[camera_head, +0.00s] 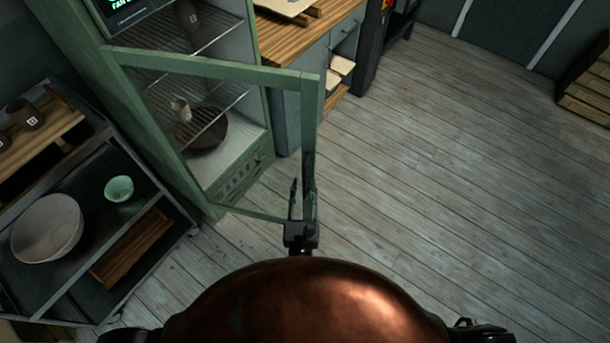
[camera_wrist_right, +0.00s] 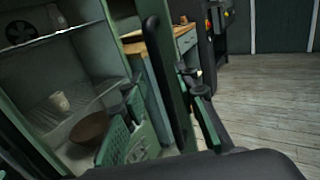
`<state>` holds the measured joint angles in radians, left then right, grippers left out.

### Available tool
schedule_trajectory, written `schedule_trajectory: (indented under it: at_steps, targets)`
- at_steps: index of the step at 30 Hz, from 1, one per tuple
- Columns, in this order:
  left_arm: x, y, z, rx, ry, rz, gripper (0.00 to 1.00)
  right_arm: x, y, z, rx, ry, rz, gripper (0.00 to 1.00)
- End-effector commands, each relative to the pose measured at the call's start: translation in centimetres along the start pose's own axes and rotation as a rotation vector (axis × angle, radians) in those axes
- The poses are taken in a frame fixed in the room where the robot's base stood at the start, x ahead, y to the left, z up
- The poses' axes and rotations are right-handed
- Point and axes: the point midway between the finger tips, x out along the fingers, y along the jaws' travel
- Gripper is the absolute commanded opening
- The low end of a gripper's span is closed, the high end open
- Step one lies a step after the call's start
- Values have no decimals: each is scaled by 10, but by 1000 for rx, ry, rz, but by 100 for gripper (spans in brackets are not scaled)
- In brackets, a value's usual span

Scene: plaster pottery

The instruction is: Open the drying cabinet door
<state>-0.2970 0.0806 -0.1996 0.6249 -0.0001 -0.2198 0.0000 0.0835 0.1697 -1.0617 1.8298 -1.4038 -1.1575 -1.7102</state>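The green drying cabinet (camera_head: 181,140) stands at upper left in the head view. Its green-framed glass door (camera_head: 310,115) is swung out from the body, and the interior shows beside and through it. A dark upright handle (camera_head: 308,168) is on the door's free edge. My right gripper (camera_head: 302,192) is at the low part of that edge, its fingers spread apart. In the right wrist view, the cabinet interior (camera_wrist_right: 60,80) is at left, with a dark bar and finger parts close in front. I cannot tell whether the fingers touch the door. My left gripper is not in view.
A dark cart at left holds a white bowl (camera_head: 47,228), a small green bowl (camera_head: 119,188) and a wooden tray (camera_head: 131,248). A wood-topped bench (camera_head: 305,38) stands behind the door. The plank floor (camera_head: 430,170) at right is clear.

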Motion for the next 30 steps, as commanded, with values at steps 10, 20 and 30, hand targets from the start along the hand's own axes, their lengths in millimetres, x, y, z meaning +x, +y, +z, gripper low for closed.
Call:
schedule_trajectory:
  at_steps: [10, 20, 30]
  targets:
    - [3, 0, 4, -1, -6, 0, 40, 40, 0, -1, 2, 2, 0, 28]
    - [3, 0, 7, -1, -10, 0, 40, 42, 0, -1, 2, 4, 0, 26]
    - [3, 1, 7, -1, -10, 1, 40, 42, 0, -2, 3, 4, 0, 2]
